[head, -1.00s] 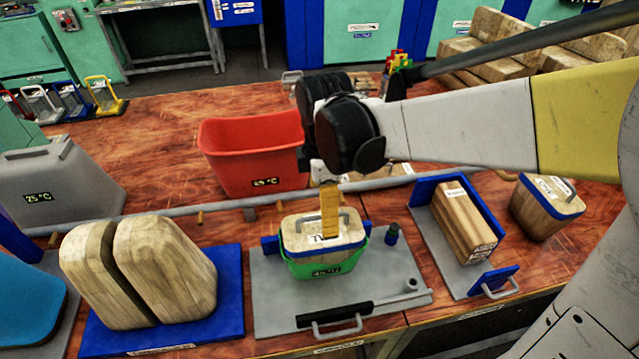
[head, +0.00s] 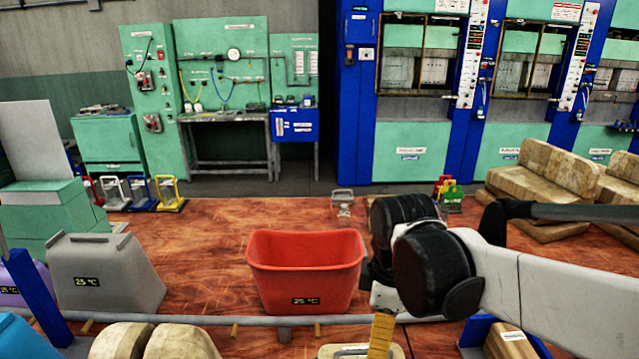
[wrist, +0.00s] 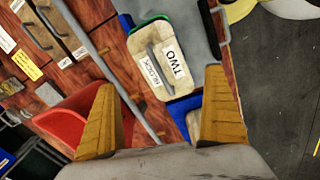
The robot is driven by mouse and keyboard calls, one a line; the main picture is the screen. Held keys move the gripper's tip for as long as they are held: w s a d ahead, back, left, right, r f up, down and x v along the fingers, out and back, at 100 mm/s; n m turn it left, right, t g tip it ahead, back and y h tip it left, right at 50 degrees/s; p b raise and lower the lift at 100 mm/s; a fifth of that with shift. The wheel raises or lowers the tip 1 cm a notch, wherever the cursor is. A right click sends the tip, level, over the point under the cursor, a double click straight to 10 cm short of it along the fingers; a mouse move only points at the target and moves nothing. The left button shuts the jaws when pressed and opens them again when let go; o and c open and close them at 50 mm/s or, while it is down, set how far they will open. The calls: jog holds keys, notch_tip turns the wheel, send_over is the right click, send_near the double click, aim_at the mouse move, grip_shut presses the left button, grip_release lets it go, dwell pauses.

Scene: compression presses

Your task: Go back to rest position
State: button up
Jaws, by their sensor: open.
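My gripper (wrist: 160,120) is open and empty in the wrist view, its two yellow-brown fingers spread apart. In the head view one yellow finger (head: 381,335) shows at the bottom, below the black wrist joints. The wooden block labelled TWO (wrist: 158,62), with a grey handle, lies ahead of the fingers in the wrist view, apart from them. In the head view only the top of this block (head: 345,352) shows at the bottom edge. My arm reaches in from the right.
A red bin (head: 306,275) marked 25 °C stands mid-table, left of my wrist. A grey container (head: 105,275) stands at the left. A grey rail (head: 210,320) runs across the table. Wooden blocks (head: 540,175) stand at the back right. Blue and green presses (head: 425,140) stand behind.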

jog(key=s+d+m+t+b, duration=0.1)
jog(key=s+d+m+t, duration=0.5)
jog(key=m, duration=0.9)
jog(key=shift+s+d, duration=0.65)
jog(key=shift+s, duration=0.2)
